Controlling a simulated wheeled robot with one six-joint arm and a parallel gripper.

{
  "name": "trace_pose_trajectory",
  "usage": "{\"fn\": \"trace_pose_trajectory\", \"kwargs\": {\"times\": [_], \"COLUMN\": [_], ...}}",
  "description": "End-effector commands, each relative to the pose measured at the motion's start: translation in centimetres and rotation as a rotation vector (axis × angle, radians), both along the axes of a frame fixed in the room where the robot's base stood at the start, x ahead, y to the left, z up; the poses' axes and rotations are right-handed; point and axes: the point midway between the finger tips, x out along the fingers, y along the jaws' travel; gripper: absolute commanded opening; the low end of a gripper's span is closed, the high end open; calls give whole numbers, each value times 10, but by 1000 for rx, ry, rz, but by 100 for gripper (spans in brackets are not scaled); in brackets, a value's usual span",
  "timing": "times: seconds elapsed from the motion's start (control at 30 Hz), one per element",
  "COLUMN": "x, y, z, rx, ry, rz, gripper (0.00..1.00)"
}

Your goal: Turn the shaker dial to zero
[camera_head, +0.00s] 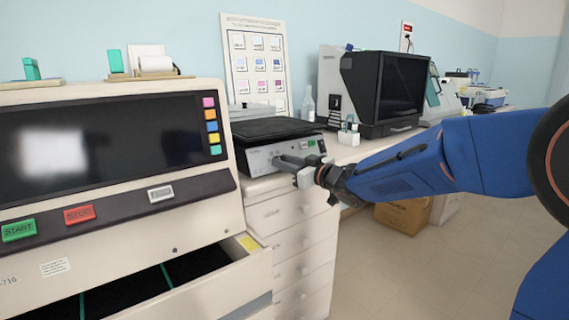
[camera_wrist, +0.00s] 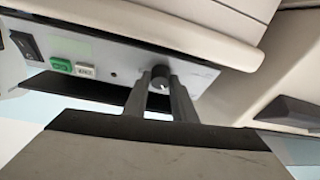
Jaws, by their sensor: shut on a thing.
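The shaker (camera_head: 262,157) stands on the white drawer unit, with a black platform on top and a light grey front panel. Its dial (camera_wrist: 160,80) is a dark round knob with a light mark, seen in the wrist view on the panel. My gripper (camera_wrist: 160,92) is shut on the dial, one finger on each side of it. In the head view my gripper (camera_head: 279,160) reaches the front panel from the right, and its fingers hide the dial there. The mark's exact reading cannot be told.
A green button (camera_wrist: 61,66), a white button (camera_wrist: 86,71) and a black switch (camera_wrist: 25,45) sit on the shaker's panel. The large staining machine (camera_head: 110,150) stands close at left, with an open drawer (camera_head: 215,285) below. A dark-screened device (camera_head: 385,90) stands farther right.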

Motion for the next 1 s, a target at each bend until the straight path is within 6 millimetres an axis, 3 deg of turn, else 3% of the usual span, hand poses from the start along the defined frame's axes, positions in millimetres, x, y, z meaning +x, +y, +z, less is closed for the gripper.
{"fn": "trace_pose_trajectory", "kwargs": {"times": [0.5, 1.0], "x": [2, 2], "y": [-2, -2], "z": [1, 2], "rx": [-315, -427], "ry": [-229, -312], "rz": [158, 217], "gripper": [2, 2]}}
